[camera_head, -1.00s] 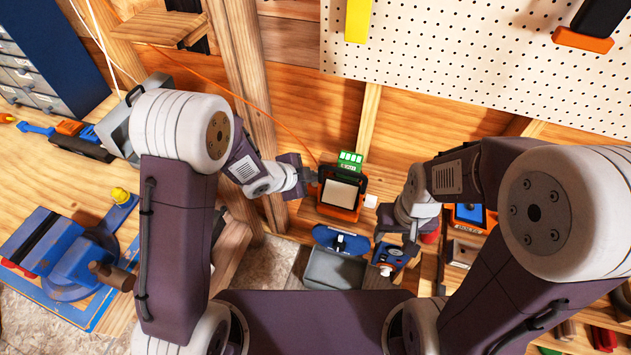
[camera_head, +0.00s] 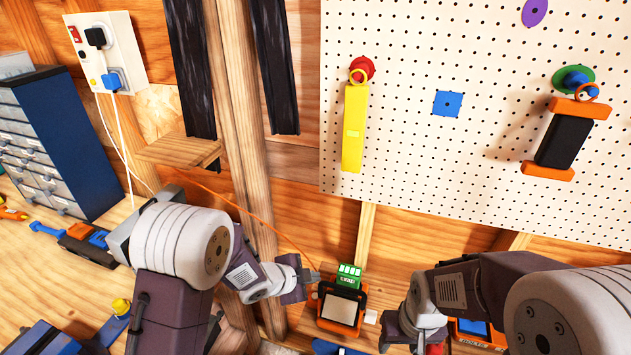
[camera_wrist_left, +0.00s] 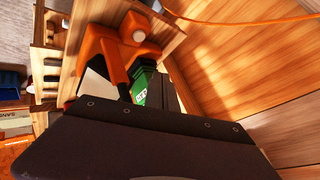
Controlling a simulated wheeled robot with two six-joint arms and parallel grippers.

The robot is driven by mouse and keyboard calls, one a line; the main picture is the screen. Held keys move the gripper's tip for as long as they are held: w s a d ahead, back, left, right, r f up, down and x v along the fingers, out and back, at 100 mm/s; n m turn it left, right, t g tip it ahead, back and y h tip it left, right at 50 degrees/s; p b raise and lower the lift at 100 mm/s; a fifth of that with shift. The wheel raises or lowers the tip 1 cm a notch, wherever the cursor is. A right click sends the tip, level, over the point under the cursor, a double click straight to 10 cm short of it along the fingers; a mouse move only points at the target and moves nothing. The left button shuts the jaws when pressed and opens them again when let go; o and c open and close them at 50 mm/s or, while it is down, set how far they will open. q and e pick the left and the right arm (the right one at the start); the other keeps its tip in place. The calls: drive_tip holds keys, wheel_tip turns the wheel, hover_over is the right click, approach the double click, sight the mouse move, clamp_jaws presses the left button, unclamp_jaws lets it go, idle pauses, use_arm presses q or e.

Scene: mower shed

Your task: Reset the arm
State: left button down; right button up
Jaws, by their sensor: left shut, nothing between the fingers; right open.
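My left gripper (camera_head: 312,276) is shut and empty. It points right, close to the left side of an orange-framed device (camera_head: 341,307) with a pale front and a green block (camera_head: 349,275) at its top. I cannot tell whether the fingertips touch it. In the left wrist view the dark gripper body (camera_wrist_left: 150,140) fills the lower part, with the orange frame (camera_wrist_left: 104,48) and the green block (camera_wrist_left: 148,88) just beyond it. My right gripper (camera_head: 398,342) is open at the bottom edge of the head view, right of the device; its lower part is cut off.
A pegboard (camera_head: 420,150) with a yellow level-like bar (camera_head: 354,130) and a black-and-orange tool (camera_head: 564,140) hangs behind. A blue drawer cabinet (camera_head: 75,140) stands left. A wooden post (camera_head: 240,110) rises behind my left arm. An orange cord (camera_head: 250,215) runs down to the device.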

use_arm(q)
drive_tip(key=w+a+r+n+t+y, duration=0.25)
drive_tip(key=a+r+n, duration=0.25)
drive_tip(key=a+r, duration=0.45)
drive_tip(key=s+a+f+n+g+y, duration=0.1)
drive_tip(key=s+a+f+n+g, duration=0.1)
drive_tip(key=s+n, duration=0.2)
drive_tip(key=s+a+f+n+g+y, duration=0.1)
drive_tip(key=s+a+f+n+g, duration=0.1)
drive_tip(key=s, duration=0.8)
drive_tip(key=s+a+f+n+g+y, duration=0.1)
drive_tip(key=s+a+f+n+g, duration=0.2)
drive_tip(key=s+n, duration=0.3)
drive_tip(key=shift+s+a+n+g, duration=0.25)
drive_tip(key=shift+s+n+g, duration=0.15)
drive_tip(key=shift+s+g, duration=0.25)
drive_tip(key=shift+s+y, duration=0.15)
drive_tip(key=shift+y, duration=0.1)
